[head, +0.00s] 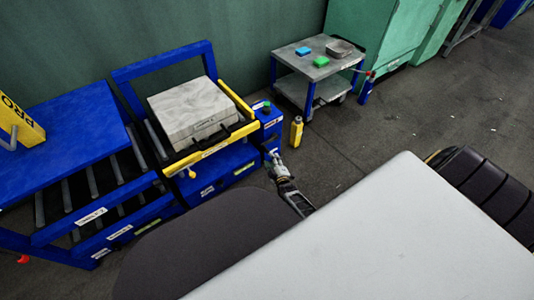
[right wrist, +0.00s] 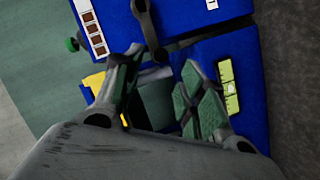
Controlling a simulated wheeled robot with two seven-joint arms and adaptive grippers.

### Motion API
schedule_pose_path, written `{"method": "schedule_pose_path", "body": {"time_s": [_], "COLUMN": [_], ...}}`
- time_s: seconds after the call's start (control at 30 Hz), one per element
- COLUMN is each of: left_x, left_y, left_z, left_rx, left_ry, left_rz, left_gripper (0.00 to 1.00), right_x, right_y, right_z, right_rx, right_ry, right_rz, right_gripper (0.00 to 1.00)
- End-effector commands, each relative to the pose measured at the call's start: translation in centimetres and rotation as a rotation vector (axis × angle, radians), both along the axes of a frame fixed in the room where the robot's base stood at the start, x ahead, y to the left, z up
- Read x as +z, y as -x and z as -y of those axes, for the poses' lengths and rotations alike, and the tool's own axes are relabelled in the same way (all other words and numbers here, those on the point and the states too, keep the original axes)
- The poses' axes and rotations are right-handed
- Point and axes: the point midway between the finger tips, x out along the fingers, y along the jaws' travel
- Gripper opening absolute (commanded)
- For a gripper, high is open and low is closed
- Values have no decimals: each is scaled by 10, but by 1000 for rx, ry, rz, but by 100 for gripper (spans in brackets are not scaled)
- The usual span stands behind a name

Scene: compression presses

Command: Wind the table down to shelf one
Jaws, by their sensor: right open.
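The lift table has a yellow-edged top (head: 215,152) on a blue body (head: 222,172) and carries a grey block (head: 192,112). A dark crank arm (right wrist: 147,28) shows on its blue side in the right wrist view. My right gripper (head: 272,158) is beside the table's right front corner. In the right wrist view its fingers (right wrist: 160,90) are open and spread just below the crank arm; I cannot tell whether they touch it. The roller rack (head: 90,216) at left has two labelled shelf levels, the upper seemingly shelf 2. My left gripper is not in view.
A blue control box (head: 268,115) with a green button stands at the table's right. A yellow bottle-shaped object (head: 296,132) stands on the floor beside it. A grey cart (head: 318,66) with small items is behind. A yellow-green gauge (right wrist: 228,85) is on the blue side.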

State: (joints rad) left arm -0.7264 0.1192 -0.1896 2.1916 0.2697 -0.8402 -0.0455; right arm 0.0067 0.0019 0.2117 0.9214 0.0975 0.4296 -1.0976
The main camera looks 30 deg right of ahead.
Motion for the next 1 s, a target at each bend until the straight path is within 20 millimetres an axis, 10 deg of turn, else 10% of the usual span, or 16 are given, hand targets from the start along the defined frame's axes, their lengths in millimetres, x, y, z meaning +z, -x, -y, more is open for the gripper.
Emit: {"method": "schedule_pose_path", "body": {"time_s": [1.0], "left_x": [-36], "left_y": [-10], "left_z": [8], "left_rx": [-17], "left_ry": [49], "left_rz": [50], "left_gripper": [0], "right_x": [-17], "right_y": [-70], "right_z": [18], "right_rx": [0], "right_ry": [-1], "right_rz": [0], "right_gripper": [41]}}
